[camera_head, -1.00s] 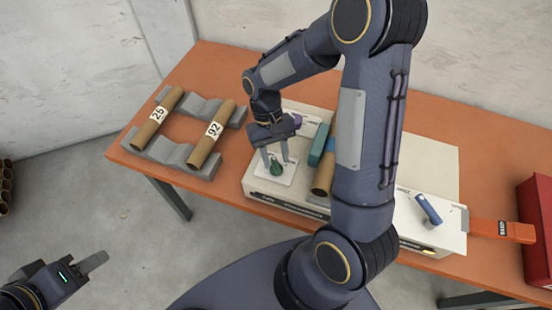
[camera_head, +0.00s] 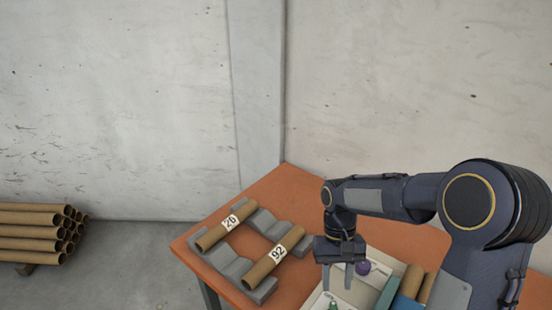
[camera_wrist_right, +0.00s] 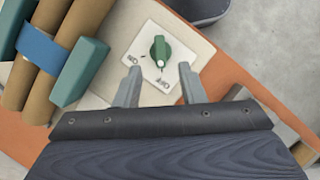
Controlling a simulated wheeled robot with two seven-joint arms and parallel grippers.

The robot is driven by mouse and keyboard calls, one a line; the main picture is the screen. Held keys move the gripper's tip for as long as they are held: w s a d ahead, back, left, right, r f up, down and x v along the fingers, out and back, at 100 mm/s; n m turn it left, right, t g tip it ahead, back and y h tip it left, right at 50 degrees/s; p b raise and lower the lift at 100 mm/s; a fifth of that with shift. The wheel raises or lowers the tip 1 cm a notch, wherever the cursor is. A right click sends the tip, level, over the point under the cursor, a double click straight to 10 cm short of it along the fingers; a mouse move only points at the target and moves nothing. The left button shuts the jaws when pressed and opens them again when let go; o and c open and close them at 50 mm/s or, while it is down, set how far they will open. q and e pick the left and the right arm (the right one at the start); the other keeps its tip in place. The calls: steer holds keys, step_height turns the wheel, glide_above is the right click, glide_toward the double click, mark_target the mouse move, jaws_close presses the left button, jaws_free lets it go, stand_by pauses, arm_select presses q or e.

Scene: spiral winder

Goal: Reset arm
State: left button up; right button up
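My right gripper (camera_head: 337,280) is open and empty above the white machine panel in the head view. In the right wrist view its two fingers (camera_wrist_right: 159,84) stand apart. The green knob (camera_wrist_right: 160,52) on its white plate shows just beyond the fingertips, with nothing between the fingers. In the head view the green knob (camera_head: 332,306) sits at the bottom edge, partly cut off. My left gripper is not in view.
On the orange table (camera_head: 284,186), cardboard tubes marked 26 (camera_head: 224,226) and 92 (camera_head: 273,257) rest on grey cradles. A purple knob (camera_head: 363,267) and teal block (camera_head: 387,293) are on the machine. Stacked tubes (camera_head: 36,232) lie at far left.

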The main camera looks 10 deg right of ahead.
steer(key=s+a+r+t+y, duration=0.1)
steer(key=s+r+t, duration=0.3)
steer(key=s, duration=0.3)
steer(key=s+r+t+y, duration=0.2)
steer(key=s+r+t, duration=0.3)
steer(key=s, duration=0.3)
steer(key=shift+a+r+t, duration=0.25)
steer(key=shift+a+t, duration=0.1)
steer(key=shift+t, duration=0.15)
steer(key=shift+w, duration=0.1)
